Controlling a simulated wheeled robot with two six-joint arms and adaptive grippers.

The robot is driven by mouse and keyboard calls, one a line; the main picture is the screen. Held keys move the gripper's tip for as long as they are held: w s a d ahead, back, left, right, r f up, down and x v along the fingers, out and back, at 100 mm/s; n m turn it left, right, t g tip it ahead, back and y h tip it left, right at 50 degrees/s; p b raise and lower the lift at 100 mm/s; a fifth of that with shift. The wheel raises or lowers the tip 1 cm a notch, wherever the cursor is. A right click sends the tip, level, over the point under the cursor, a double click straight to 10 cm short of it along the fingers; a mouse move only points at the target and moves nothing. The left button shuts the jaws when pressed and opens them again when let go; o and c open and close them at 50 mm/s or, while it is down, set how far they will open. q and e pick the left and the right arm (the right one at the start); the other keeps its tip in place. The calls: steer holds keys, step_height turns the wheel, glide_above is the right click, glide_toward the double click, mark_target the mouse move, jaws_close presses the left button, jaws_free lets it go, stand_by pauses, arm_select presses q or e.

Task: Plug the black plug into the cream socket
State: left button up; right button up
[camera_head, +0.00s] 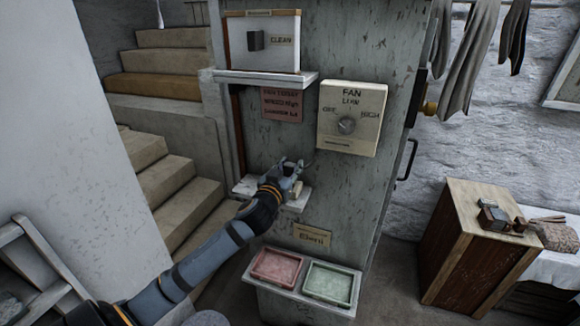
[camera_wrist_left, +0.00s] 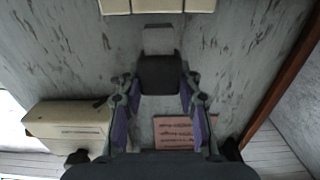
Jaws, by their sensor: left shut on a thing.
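My left gripper (camera_head: 296,168) reaches in from the lower left, close to the grey cabinet front above a small white ledge (camera_head: 297,204). In the left wrist view, my left gripper (camera_wrist_left: 159,90) is shut on a black block (camera_wrist_left: 159,74), which looks like the black plug. A light grey part (camera_wrist_left: 158,40) is in line with it, beyond the fingers. Past that, apart from the grey part, a cream piece (camera_wrist_left: 158,5) is cut off by the frame's top edge; I cannot tell whether it is the socket. My right gripper is not in view.
A cream fan dial box (camera_head: 350,142) is on the cabinet, right of the gripper. A red notice (camera_head: 282,104) and a panel marked CLEAN (camera_head: 284,55) are above. Red (camera_head: 277,266) and green (camera_head: 329,283) trays are below. A wooden crate (camera_head: 462,250) stands right.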

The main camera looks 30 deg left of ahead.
mark_target(290, 175)
arm_select(q)
steer(key=shift+f+b, duration=0.45)
steer(key=shift+f, duration=0.05)
steer(key=shift+f+b, duration=0.8)
steer(key=shift+f, duration=0.25)
steer(key=o, duration=1.2)
steer(key=shift+o, duration=0.2)
steer(key=shift+r+p, duration=1.95)
steer(key=shift+r, duration=0.15)
steer(key=shift+f, duration=0.1)
